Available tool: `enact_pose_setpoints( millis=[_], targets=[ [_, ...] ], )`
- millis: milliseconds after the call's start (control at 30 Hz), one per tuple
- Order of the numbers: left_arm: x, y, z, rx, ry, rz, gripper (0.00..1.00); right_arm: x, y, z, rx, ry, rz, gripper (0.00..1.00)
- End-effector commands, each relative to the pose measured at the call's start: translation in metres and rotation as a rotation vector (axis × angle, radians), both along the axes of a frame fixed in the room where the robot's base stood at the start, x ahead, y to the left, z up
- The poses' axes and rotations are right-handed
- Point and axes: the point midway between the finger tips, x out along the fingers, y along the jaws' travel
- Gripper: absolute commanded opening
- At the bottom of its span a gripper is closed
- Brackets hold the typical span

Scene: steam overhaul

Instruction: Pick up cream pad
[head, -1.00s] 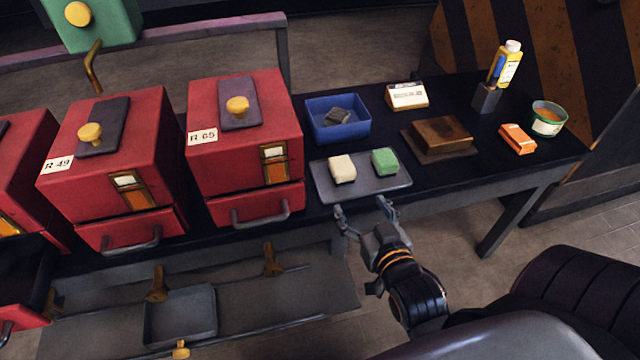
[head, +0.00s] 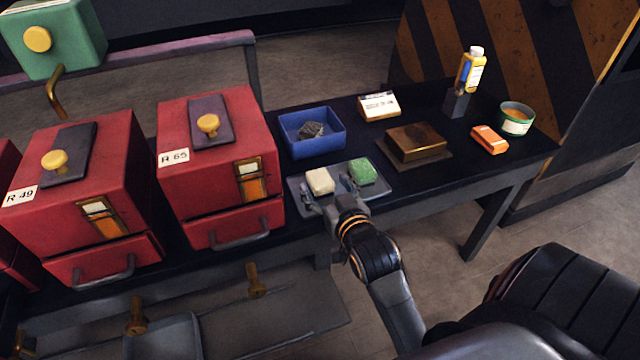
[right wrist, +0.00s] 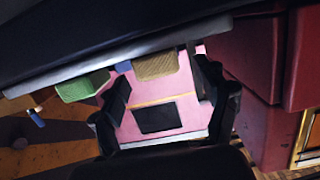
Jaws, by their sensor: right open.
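The cream pad (head: 320,181) lies on a shallow grey tray (head: 296,188), to the left of the green pad (head: 362,171). My right gripper (head: 338,203) is open at the tray's front edge, just in front of the cream pad. It appears empty. In the right wrist view the cream pad (right wrist: 155,66) shows between the two open fingers (right wrist: 160,80), near their tips, and the green pad (right wrist: 83,87) is outside them to the left. I cannot tell whether a finger touches the cream pad. My left gripper is not in view.
A blue bin (head: 312,145) stands behind the tray. A brown block (head: 416,142), an orange box (head: 489,139), a green tin (head: 516,119) and a yellow bottle (head: 471,70) stand to the right. Red cabinets (head: 215,165) stand close on the left.

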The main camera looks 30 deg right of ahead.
Motion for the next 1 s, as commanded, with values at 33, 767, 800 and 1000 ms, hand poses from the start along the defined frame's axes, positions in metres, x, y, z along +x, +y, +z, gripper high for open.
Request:
enact_pose_setpoints(
  millis=[33, 767, 800, 1000],
  targets=[
    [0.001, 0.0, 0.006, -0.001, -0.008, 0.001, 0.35, 0.009, -0.002, -0.003, -0.001, -0.004, 0.0, 0.75],
    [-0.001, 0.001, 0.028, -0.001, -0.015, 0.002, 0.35, 0.035, -0.009, -0.008, 0.0, -0.001, 0.0, 0.28],
    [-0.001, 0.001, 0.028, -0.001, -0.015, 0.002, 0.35, 0.035, -0.009, -0.008, 0.0, -0.001, 0.0, 0.2],
    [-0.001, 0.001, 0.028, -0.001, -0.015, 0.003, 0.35, 0.035, -0.009, -0.007, 0.0, -0.002, 0.0, 0.11]
  ],
)
